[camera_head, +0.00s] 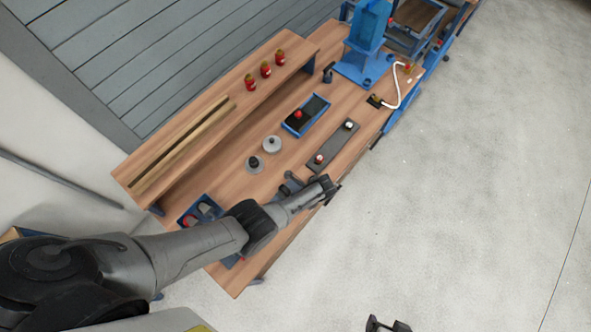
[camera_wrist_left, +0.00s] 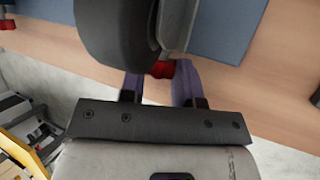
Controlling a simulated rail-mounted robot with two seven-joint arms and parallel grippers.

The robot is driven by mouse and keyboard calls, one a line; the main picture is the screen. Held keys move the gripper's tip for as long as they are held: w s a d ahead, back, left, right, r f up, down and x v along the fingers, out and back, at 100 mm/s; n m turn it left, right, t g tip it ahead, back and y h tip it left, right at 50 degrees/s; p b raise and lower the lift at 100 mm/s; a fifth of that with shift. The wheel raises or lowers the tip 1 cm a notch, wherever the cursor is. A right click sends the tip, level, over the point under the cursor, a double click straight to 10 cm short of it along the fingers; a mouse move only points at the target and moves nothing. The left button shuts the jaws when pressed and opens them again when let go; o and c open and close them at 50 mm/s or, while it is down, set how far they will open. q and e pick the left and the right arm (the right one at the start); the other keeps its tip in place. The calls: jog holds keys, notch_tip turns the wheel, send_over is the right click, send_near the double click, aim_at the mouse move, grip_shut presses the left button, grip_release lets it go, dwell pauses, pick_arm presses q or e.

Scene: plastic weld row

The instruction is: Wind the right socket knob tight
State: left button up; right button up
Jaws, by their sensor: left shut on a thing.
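My left gripper (camera_head: 332,189) is low over the front edge of the wooden bench, beside a dark grey device (camera_head: 290,185). In the left wrist view its fingers (camera_wrist_left: 160,88) are close around a small red part (camera_wrist_left: 162,69). A large dark rounded body (camera_wrist_left: 115,35) hides most of that part, so I cannot tell whether it is the socket knob. A dark grey plate (camera_head: 334,144) carries a red-and-white knob (camera_head: 319,159) and a white-topped knob (camera_head: 349,124), both apart from my gripper. My right gripper (camera_head: 388,325) shows at the bottom edge with its fingers apart, empty.
A blue tray (camera_head: 319,104) with a red-topped item and two round grey pieces (camera_head: 271,144) lie behind the plate. Several red jars (camera_head: 266,70) stand on the raised shelf. A blue press (camera_head: 366,50) stands farther along. The floor right of the bench is clear.

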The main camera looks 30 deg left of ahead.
dwell(0.3)
pick_arm(q)
jog(key=o, duration=0.9)
jog(key=shift+w+d+r, duration=0.1)
jog(key=shift+d+r, duration=0.05)
jog(key=shift+r, duration=0.15)
jog(key=shift+p+v, duration=1.75)
jog(key=shift+v, duration=4.8)
jog(key=shift+w+f, duration=0.15)
